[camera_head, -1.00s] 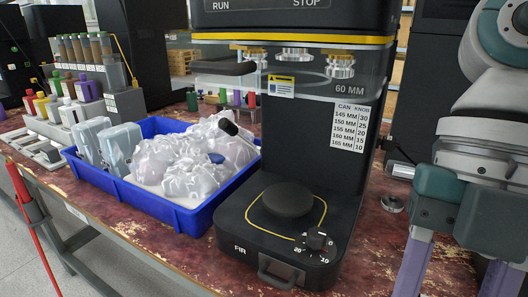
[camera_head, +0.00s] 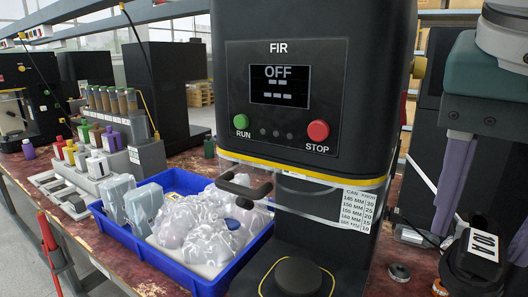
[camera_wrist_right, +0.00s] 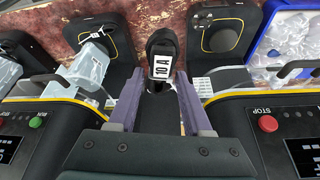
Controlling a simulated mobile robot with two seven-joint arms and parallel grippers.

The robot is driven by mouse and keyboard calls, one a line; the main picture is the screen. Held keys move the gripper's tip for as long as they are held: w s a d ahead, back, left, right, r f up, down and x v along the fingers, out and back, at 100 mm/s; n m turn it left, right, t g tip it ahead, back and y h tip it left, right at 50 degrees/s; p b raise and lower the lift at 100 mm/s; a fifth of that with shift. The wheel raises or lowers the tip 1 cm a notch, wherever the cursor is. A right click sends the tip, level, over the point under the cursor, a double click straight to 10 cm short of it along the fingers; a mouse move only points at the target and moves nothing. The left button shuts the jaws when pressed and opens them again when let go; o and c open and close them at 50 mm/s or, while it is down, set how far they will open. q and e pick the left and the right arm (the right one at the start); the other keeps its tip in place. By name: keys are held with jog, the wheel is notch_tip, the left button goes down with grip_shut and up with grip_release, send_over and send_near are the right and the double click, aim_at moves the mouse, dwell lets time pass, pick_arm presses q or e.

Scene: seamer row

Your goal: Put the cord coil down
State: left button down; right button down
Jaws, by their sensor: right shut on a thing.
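The cord coil (camera_head: 474,262) is a black bundle with a white "10 A" label, at the lower right of the head view. It also shows in the right wrist view (camera_wrist_right: 162,50), at the far end of the fingers. My right gripper (camera_head: 484,235) has purple fingers, one on each side of the coil, and is shut on it. The fingers also show in the right wrist view (camera_wrist_right: 160,88). Whether the coil touches the worktop (camera_head: 410,255) cannot be told. My left gripper is not in view.
The FIR seamer (camera_head: 300,120), its screen showing OFF, stands left of my right gripper. Small metal rings (camera_head: 399,272) lie near the coil. In the wrist view, machines stand on both sides, with red-brown worktop (camera_wrist_right: 130,25) between.

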jog(key=r+n+y+p, duration=0.1)
jog(key=r+n, duration=0.1)
jog(key=d+r+n+y+p, duration=0.1)
jog(key=r+n, duration=0.1)
jog(key=n, duration=0.1)
jog(key=r+n+t+p, duration=0.1)
jog(key=r+n, duration=0.1)
jog(key=r, duration=0.1)
jog(key=shift+w+d+r+n+y, duration=0.1)
jog(key=shift+w+d+n+y, duration=0.25)
jog(key=shift+w+n+y, duration=0.05)
notch_tip(320, 180, up, 3)
jog(key=p, duration=0.3)
notch_tip(320, 180, up, 35)
jog(key=p, duration=3.5)
send_over(492, 228)
jog(key=shift+n, duration=0.4)
